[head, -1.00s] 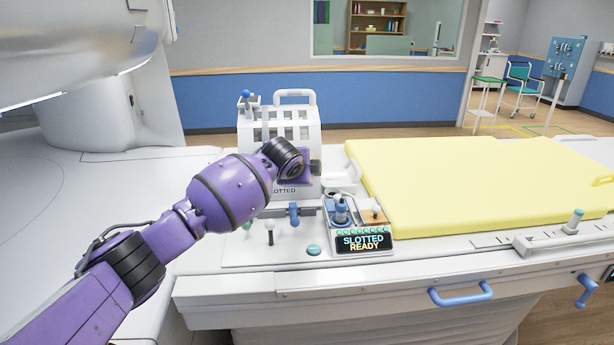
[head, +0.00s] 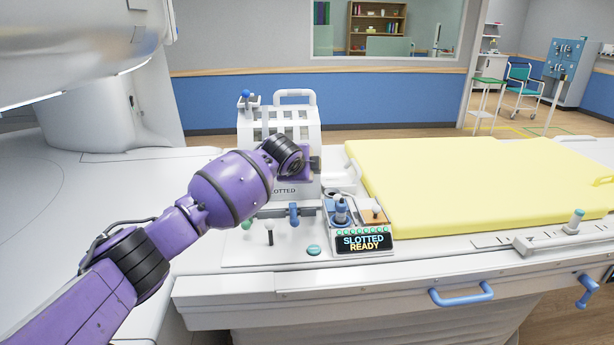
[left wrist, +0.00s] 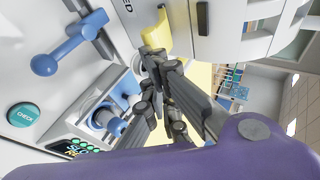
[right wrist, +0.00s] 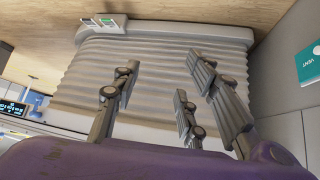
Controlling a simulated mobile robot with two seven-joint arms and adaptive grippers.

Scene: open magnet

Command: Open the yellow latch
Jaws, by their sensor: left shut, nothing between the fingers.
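The yellow latch (left wrist: 157,36) is a small curved yellow piece on the side of the white slotted box, seen at the top of the left wrist view. In the head view my left arm and gripper hide it. My left gripper (left wrist: 152,58) has its dark fingers drawn together, empty, with the tips right by the latch's lower end; I cannot tell if they touch. In the head view the left gripper (head: 314,164) is at the right side of the white box (head: 290,118). My right gripper (right wrist: 157,82) has its fingers spread and empty, away from the box.
A display (head: 363,242) reads "SLOTTED READY". Blue knobs and a teal CHECK button (left wrist: 23,115) sit near the box. A yellow mattress (head: 460,190) lies to its right. The right gripper faces a ribbed pale bellows (right wrist: 155,65) below the table.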

